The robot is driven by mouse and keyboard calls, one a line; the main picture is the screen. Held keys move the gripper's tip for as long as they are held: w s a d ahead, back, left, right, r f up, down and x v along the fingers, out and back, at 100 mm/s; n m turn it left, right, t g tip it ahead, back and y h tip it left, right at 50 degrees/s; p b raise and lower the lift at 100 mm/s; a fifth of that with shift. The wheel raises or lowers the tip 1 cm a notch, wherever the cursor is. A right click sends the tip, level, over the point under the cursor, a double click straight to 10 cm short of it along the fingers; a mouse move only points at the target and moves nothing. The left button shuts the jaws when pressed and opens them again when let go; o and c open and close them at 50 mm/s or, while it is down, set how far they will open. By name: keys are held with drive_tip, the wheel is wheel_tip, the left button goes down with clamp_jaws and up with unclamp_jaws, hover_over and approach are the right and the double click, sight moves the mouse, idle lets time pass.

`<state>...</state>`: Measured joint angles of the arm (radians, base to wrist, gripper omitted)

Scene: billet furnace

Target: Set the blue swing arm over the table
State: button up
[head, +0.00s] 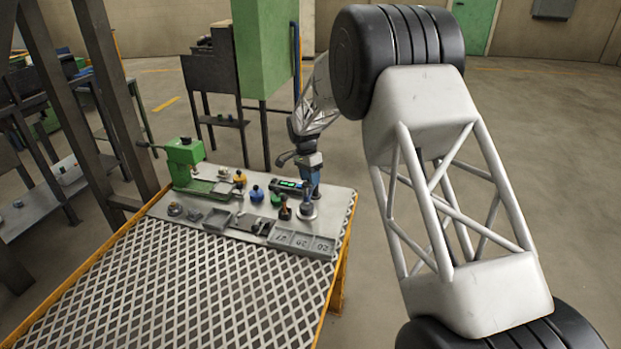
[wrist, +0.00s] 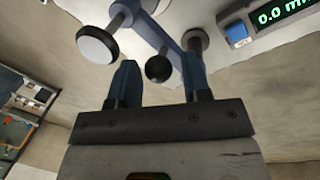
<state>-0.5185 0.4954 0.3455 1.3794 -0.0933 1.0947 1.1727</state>
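The blue swing arm (wrist: 165,32) shows close up in the wrist view, with a black ball knob (wrist: 158,68) and round feet or discs on its rods, one of them pale-faced (wrist: 97,45). My gripper (wrist: 161,70) is open. Its fingers stand to the left and right of the knob in the picture, with a visible gap on each side; I cannot tell the depth between them. In the head view my gripper (head: 298,158) is low over the far right corner of the table (head: 190,275). It partly hides the blue arm (head: 315,180) there.
A green machine (head: 186,165), small knobbed pieces and a numbered grey tray (head: 300,242) share the table's far end. The near mesh top is clear. Steel posts stand at left.

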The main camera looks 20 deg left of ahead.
drive_tip(key=shift+o, duration=0.7)
wheel_tip(320, 180, up, 8)
drive_tip(key=a, duration=0.1)
drive_tip(key=shift+w+f, duration=0.25)
drive_tip(key=shift+w, duration=0.15)
drive_tip(key=s+d+r+n+t, duration=0.1)
drive_tip(key=s+d+r, duration=0.6)
drive_tip(key=d, duration=0.3)
drive_tip(key=s+d+r+n+y, duration=0.1)
drive_tip(key=s+d+r, duration=0.55)
drive_tip(key=d, duration=0.35)
drive_tip(key=s+d+r+n+t, duration=0.1)
drive_tip(key=s+d+r, duration=0.6)
drive_tip(key=d, duration=0.3)
drive_tip(key=s+d+r+n, duration=0.1)
drive_tip(key=s+d, duration=0.5)
drive_tip(key=s, duration=0.2)
drive_tip(key=s+d+n, duration=0.1)
drive_tip(key=s+d, duration=0.4)
drive_tip(key=s, duration=0.4)
drive_tip(key=s+d+f+n+t, duration=0.1)
drive_tip(key=s+d+f, duration=0.1)
drive_tip(key=s, duration=0.6)
drive_tip(key=s+d+f, duration=0.3)
drive_tip(key=s, duration=0.5)
drive_tip(key=shift+s+d+n+t+y, duration=0.15)
drive_tip(key=shift+d+n+t+y, duration=0.15)
drive_tip(key=shift+d+n+t, duration=0.1)
